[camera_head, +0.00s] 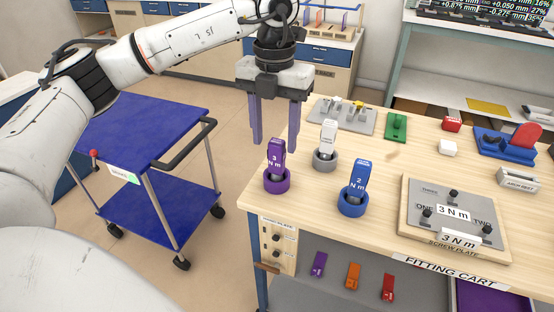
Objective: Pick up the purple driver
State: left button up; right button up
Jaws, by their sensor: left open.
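The purple driver (276,155), marked "3 N m", stands upright in a purple ring holder (277,181) at the table's left front corner. My left gripper (275,140) points down above and around the driver's top in the picture. Its two fingers are apart, one left of the driver and one to its right or behind it. I cannot tell its exact depth to the driver. Nothing shows held in it. My right gripper is not in view.
A white driver (328,137) and a blue driver (359,177) stand close by in their holders. A screw plate (412,205) lies to the right on the fitting cart (390,160). Small purple, orange and red items lie on the lower shelf. A blue trolley (140,120) stands left.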

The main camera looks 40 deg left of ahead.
aim_at(277, 155)
pick_arm(q)
jog(key=f, duration=0.5)
jog(key=shift+w+d+f, duration=0.1)
jog(key=shift+w+f, duration=0.1)
jog(key=shift+f, duration=0.15)
grip_shut()
